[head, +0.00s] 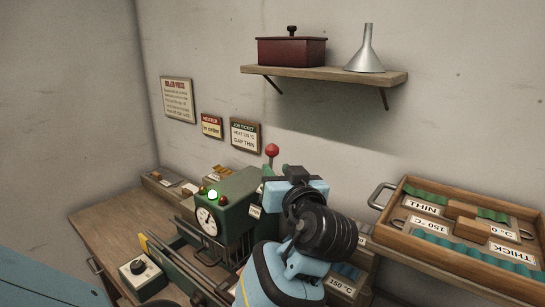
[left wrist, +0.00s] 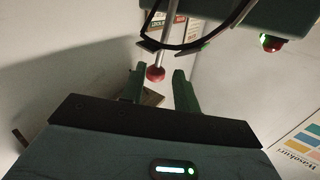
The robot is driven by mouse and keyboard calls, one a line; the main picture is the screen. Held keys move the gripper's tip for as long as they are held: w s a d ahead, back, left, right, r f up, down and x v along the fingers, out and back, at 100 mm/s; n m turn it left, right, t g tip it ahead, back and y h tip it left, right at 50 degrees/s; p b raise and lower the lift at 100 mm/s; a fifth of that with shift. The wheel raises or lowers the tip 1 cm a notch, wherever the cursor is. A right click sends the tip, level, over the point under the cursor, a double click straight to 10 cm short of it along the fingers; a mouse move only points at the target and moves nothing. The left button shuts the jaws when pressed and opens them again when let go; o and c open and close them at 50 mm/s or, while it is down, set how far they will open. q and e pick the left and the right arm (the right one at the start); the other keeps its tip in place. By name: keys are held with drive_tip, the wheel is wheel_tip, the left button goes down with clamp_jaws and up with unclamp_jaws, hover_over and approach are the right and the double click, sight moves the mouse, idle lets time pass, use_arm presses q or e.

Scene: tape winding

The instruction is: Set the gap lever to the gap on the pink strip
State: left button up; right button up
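The gap lever (head: 271,150) has a red ball knob and stands upright behind the green roller press (head: 238,192). In the left wrist view the red knob (left wrist: 155,74) sits at the end of a metal rod. My left gripper (head: 283,172) is beside the lever in the head view. In the left wrist view its two green fingers (left wrist: 157,88) are apart, with the knob showing between them; I cannot tell if they touch it. The lever's scale is hidden. I cannot make out a pink strip. My right gripper is not in view.
A job ticket (head: 245,136) on the wall reads GAP THIN. A wooden tray (head: 392,222) with labelled compartments stands at right. A dial box (head: 142,274) sits front left on the bench. A shelf (head: 320,74) hangs above. A green lamp (head: 212,195) glows on the press.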

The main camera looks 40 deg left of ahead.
sight(271, 162)
use_arm(q)
drive_tip(key=x, duration=0.7)
drive_tip(key=shift+w+a+p, duration=0.25)
drive_tip(key=shift+a+p, duration=0.05)
clamp_jaws()
